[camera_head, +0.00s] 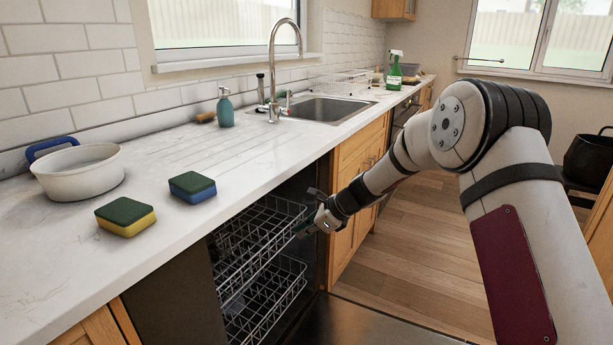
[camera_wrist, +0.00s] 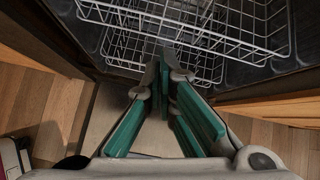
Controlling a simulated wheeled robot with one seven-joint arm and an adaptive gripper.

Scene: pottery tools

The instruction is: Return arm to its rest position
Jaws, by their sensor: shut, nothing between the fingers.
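My gripper (camera_head: 303,227) is shut and empty in front of the open dishwasher, near the right end of its upper rack (camera_head: 258,235). In the wrist view my gripper (camera_wrist: 166,62) shows its green-padded fingers with the tips together, pointing toward the white wire racks (camera_wrist: 190,25). The fingertips look close to the racks, but I cannot tell whether they touch. My arm reaches in from the right of the head view, bent at the elbow.
The open dishwasher door (camera_head: 390,325) lies low in front. The marble counter (camera_head: 160,240) carries a white pot (camera_head: 78,178), two sponges (camera_head: 126,217) (camera_head: 192,187), a soap bottle (camera_head: 225,110) and a green spray bottle (camera_head: 394,72). The wooden floor (camera_head: 420,240) beyond my arm is clear.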

